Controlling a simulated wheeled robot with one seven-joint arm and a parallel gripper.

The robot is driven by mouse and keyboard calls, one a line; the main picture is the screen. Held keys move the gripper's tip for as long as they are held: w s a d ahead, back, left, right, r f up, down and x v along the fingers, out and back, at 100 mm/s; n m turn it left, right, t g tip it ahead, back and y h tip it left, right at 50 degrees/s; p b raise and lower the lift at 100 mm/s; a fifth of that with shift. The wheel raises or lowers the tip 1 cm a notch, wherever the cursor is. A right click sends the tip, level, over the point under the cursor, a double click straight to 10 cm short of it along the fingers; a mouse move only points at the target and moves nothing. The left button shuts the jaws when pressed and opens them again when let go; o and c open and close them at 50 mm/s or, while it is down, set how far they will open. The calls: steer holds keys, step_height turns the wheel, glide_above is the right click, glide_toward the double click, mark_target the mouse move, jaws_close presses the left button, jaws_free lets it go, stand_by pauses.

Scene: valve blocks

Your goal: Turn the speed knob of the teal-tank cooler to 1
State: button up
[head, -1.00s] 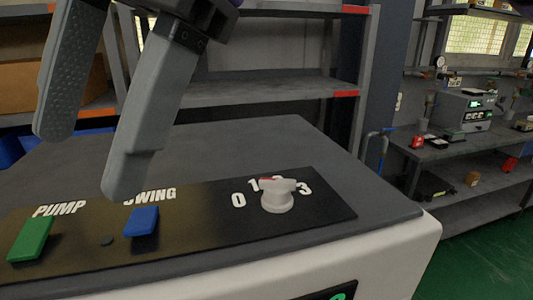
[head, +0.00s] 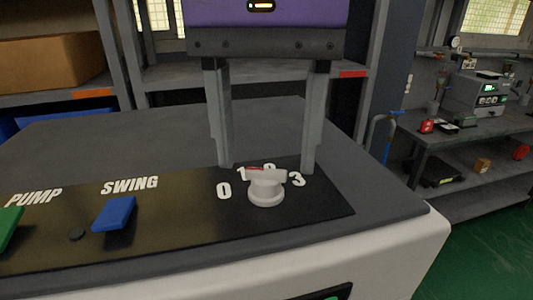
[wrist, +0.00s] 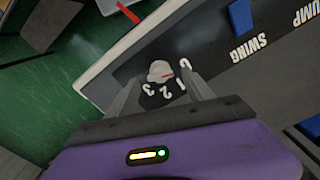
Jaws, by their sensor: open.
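The speed knob (head: 267,190) is a pale grey round knob with a raised bar grip, on the black panel at the right end. Digits 0 to 3 arc behind it; the 1 and 2 are partly hidden by the bar in the head view. A red mark on the bar lies on the side of 0 and 1; its exact setting I cannot tell. The knob also shows in the wrist view (wrist: 157,70). My gripper (head: 267,169) is open and points down, its fingers on either side of the knob in the picture, seemingly slightly behind it. Contact is unclear. No teal tank shows.
A blue SWING switch (head: 115,214) and a green PUMP switch (head: 8,226) are on the panel to the left. The grey cooler top (head: 75,150) is otherwise clear. Shelves stand behind, and a workbench (head: 455,150) is at the right.

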steer(key=shift+f, duration=0.85)
jaws_close()
